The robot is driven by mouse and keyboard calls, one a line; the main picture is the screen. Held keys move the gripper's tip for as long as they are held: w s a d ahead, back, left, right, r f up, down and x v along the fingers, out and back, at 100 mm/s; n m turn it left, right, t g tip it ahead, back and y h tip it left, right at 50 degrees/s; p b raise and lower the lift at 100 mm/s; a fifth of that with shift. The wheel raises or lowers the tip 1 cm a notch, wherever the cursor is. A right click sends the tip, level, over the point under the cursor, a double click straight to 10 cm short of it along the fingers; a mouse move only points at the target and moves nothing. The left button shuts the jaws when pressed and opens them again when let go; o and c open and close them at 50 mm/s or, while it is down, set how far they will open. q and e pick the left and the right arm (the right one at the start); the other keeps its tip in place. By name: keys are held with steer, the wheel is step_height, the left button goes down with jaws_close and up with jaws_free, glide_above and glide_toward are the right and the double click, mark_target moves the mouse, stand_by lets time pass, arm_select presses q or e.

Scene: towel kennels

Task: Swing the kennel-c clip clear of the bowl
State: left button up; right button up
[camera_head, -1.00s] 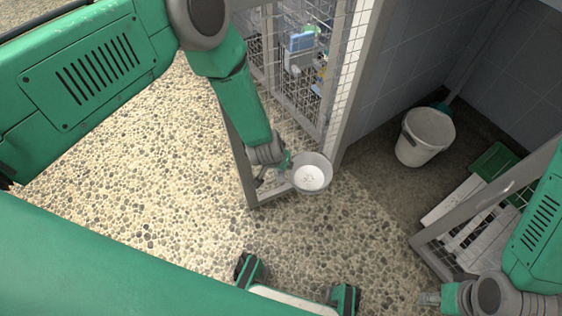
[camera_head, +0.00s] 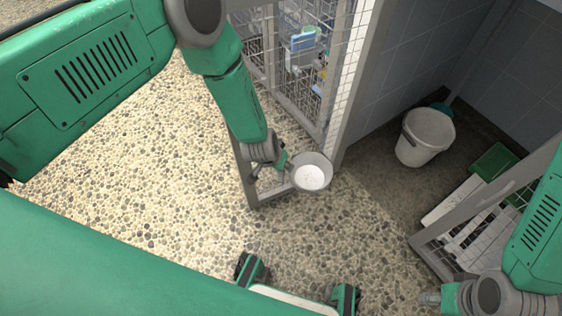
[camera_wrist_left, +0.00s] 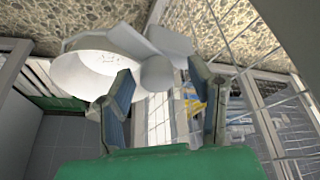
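A round whitish-grey bowl (camera_head: 325,170) with pale contents hangs at the lower corner of the mesh kennel door. In the left wrist view the bowl (camera_wrist_left: 72,72) is at upper left, beside a pale angular clip piece (camera_wrist_left: 168,42) with a rounded knob. My left gripper (camera_head: 284,166) is at the bowl's left edge, small and partly hidden in the head view. In the left wrist view its fingers (camera_wrist_left: 162,70) stand apart, with the knob seen ahead between them. I cannot tell whether they touch it. My right gripper (camera_head: 430,298) is low at the right, far from the bowl.
The mesh kennel door (camera_head: 253,190) stands over a pebbled floor (camera_head: 170,180). A white bucket (camera_head: 428,135) stands by the tiled wall. A low mesh-fronted frame (camera_head: 425,240) with pale slats is near my right arm. The floor left of the door is clear.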

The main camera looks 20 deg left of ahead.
arm_select(q)
steer(key=shift+r, duration=0.25)
steer(key=v, duration=1.1)
steer(key=shift+s, duration=0.2)
steer(key=shift+a, duration=0.1)
steer(key=s+a+r+g+p, duration=0.1)
steer(key=s+a+r+p, duration=0.2)
steer(key=s, duration=0.5)
steer(key=s+a+r+n+g+p, duration=0.1)
steer(key=s+a+r+p, duration=0.2)
steer(key=s+a, duration=0.2)
steer(key=s+a+r+g+y+p, duration=0.1)
steer(key=s+a+r+p, duration=0.1)
steer(key=s, duration=0.8)
steer(key=shift+s+a+r+n+g+p, duration=0.3)
steer(key=shift+s+a+r+n+p, duration=0.15)
steer(key=shift+a, duration=0.65)
